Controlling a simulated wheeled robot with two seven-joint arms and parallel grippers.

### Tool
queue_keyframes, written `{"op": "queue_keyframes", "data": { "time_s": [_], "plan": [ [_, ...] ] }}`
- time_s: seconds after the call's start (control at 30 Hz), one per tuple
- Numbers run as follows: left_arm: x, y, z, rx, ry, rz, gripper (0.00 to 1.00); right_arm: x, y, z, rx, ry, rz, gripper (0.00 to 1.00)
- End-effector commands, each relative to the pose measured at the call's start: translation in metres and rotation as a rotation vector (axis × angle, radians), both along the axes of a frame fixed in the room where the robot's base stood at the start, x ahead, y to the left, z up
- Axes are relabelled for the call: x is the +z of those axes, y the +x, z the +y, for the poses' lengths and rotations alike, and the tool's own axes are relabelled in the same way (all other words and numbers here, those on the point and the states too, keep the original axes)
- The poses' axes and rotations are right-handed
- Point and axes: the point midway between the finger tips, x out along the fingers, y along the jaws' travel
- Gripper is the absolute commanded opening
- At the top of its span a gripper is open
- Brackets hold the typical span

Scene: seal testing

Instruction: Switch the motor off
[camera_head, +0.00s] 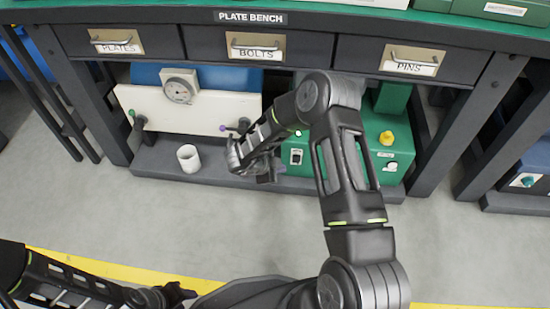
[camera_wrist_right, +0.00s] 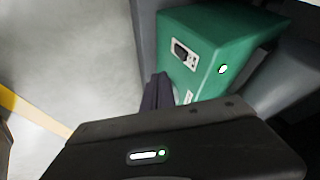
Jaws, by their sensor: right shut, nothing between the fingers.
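A green motor box (camera_head: 392,160) stands on the lower shelf of the bench, partly hidden by my right arm. On its front is a dark switch on a pale plate (camera_head: 296,156), with a small round pale-green light (camera_head: 298,133) above it. The right wrist view shows the box (camera_wrist_right: 218,42), the switch (camera_wrist_right: 181,51) and the light (camera_wrist_right: 222,69). My right gripper (camera_head: 268,177) is in front of the shelf, left of the switch. Its dark fingers (camera_wrist_right: 157,88) are shut and empty, apart from the switch. My left gripper (camera_head: 178,294) is low at the left; its jaw opening is unclear.
A yellow knob (camera_head: 386,138) is on the motor box. A cream panel (camera_head: 190,110) with a round gauge (camera_head: 179,90) stands to the left, with a white cup (camera_head: 188,158) before it. Drawers overhang the shelf. The grey floor (camera_head: 200,220) in front is clear.

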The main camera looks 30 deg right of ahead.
Motion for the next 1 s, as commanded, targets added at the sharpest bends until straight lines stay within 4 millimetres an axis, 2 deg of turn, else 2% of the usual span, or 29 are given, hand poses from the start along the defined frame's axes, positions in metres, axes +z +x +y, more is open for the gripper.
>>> {"op": "queue_keyframes", "data": {
  "time_s": [0.47,0.67,1.0],
  "plan": [
    [-0.004,0.001,0.000,0.002,0.000,-0.002,0.36,-0.005,0.001,-0.004,-0.001,-0.002,-0.004,0.00],
    [-0.016,0.002,0.000,0.003,0.001,-0.006,0.36,-0.025,0.003,-0.017,-0.002,-0.002,-0.003,0.00],
    [-0.051,0.008,-0.001,0.010,0.003,-0.019,0.36,-0.079,0.014,-0.058,-0.003,-0.001,-0.004,0.00]
  ]
}}
